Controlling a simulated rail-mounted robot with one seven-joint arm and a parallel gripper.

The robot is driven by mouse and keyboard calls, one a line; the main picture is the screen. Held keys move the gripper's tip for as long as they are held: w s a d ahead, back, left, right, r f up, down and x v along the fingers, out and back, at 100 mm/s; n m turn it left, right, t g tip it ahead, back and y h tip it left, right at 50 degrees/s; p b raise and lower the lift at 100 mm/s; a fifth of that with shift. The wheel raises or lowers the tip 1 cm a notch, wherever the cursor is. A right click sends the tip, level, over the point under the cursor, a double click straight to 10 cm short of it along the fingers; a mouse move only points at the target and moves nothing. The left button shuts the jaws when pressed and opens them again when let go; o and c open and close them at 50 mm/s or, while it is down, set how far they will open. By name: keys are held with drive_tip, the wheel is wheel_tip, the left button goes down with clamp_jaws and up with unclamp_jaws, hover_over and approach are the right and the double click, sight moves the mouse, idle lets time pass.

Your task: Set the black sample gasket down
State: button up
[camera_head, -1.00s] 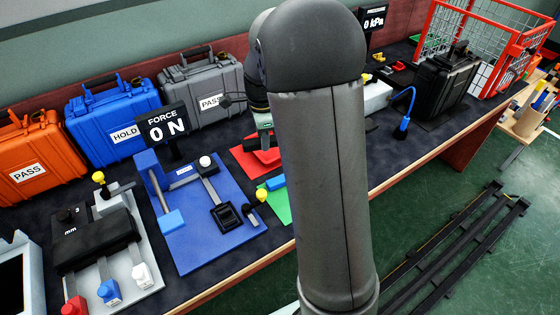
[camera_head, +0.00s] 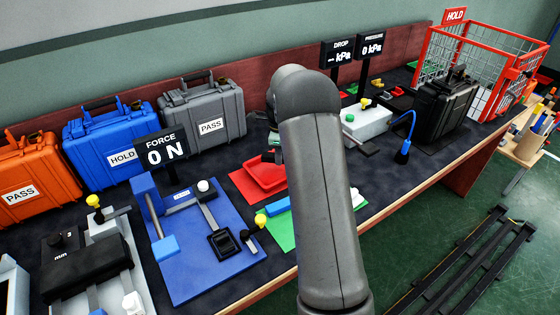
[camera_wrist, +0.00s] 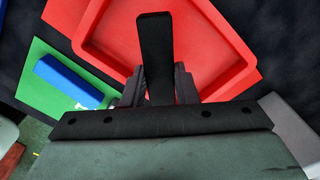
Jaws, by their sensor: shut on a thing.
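The black sample gasket (camera_wrist: 154,38) is a flat dark strip in the wrist view. My gripper (camera_wrist: 155,88) is shut on it, and the gasket sticks out past the fingers over the red tray (camera_wrist: 222,78). I cannot tell whether the gasket touches the tray floor. In the head view the red tray (camera_head: 264,184) lies on the dark bench, partly behind my arm.
A blue block (camera_wrist: 66,82) lies on a green mat (camera_wrist: 40,62) beside the red tray. A blue force fixture (camera_head: 190,275) stands left of it. The FORCE display (camera_head: 160,150) reads 0 N. A grey PASS case (camera_head: 205,108) stands behind.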

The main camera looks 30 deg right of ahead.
sight(280, 169)
drive_tip(key=shift+w+d+f, duration=0.2)
drive_tip(key=shift+w+f, duration=0.15)
drive_tip(key=shift+f, duration=0.1)
drive_tip(key=shift+w+d+f, duration=0.1)
drive_tip(key=shift+f, duration=1.7)
drive_tip(key=o, duration=1)
